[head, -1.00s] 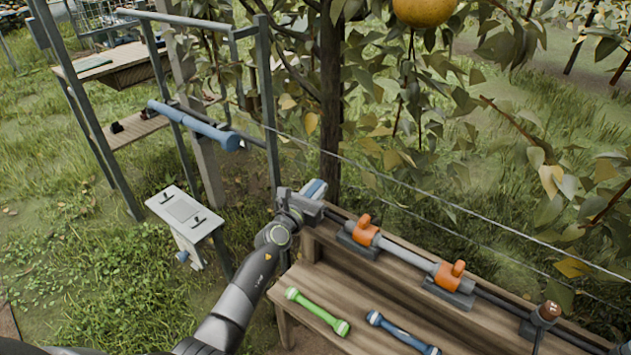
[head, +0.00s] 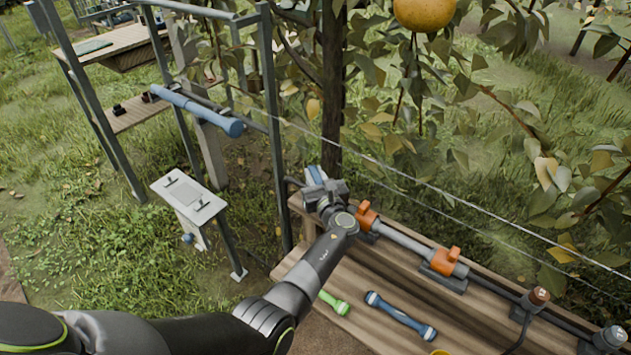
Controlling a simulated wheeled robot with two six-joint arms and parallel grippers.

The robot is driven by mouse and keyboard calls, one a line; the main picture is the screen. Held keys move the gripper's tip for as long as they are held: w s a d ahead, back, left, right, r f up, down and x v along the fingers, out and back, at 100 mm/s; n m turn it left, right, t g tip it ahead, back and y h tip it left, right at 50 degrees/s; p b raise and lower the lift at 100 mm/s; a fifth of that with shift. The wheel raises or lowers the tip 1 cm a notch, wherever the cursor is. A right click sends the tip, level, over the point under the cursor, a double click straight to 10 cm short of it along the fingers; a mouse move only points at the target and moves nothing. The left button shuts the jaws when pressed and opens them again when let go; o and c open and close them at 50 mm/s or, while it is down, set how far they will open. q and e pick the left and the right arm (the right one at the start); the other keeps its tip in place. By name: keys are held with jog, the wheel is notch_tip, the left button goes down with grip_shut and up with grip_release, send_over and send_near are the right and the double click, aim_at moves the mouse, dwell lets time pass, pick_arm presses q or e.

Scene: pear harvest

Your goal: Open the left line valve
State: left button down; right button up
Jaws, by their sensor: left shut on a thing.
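My left gripper (head: 325,190) is at the back left end of the wooden bench, its arm reaching in from the lower left. It is shut on a blue-and-pale piece (head: 316,174), mostly hidden by the gripper; I cannot tell whether this is the left valve's handle. Just right of the gripper, an upright orange handle (head: 367,214) sits on the grey pipe (head: 405,241). The gripper is beside this handle, not around it. A second orange handle (head: 445,261) stands further right on the pipe. My right gripper is not in view.
Green (head: 334,303) and blue (head: 400,317) bars lie on the bench (head: 350,285). A blue cylinder (head: 195,110) is on the metal frame at left. Wires and leafy branches hang behind the bench; a pear (head: 424,13) hangs above.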

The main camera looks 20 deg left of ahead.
pick_arm(q)
jog(key=shift+w+f+n+g+y+b, duration=0.1)
jog(key=shift+n+g+y+b, duration=0.5)
jog(key=shift+y+b, duration=0.1)
jog(key=shift+n+g+y+b, duration=0.6)
jog(key=shift+g+y+b, duration=0.1)
jog(key=shift+r, duration=0.2)
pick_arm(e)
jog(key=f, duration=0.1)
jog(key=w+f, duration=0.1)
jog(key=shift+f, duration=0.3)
pick_arm(q)
jog(key=c, duration=1.3)
grip_release()
jog(key=shift+a+f, duration=0.1)
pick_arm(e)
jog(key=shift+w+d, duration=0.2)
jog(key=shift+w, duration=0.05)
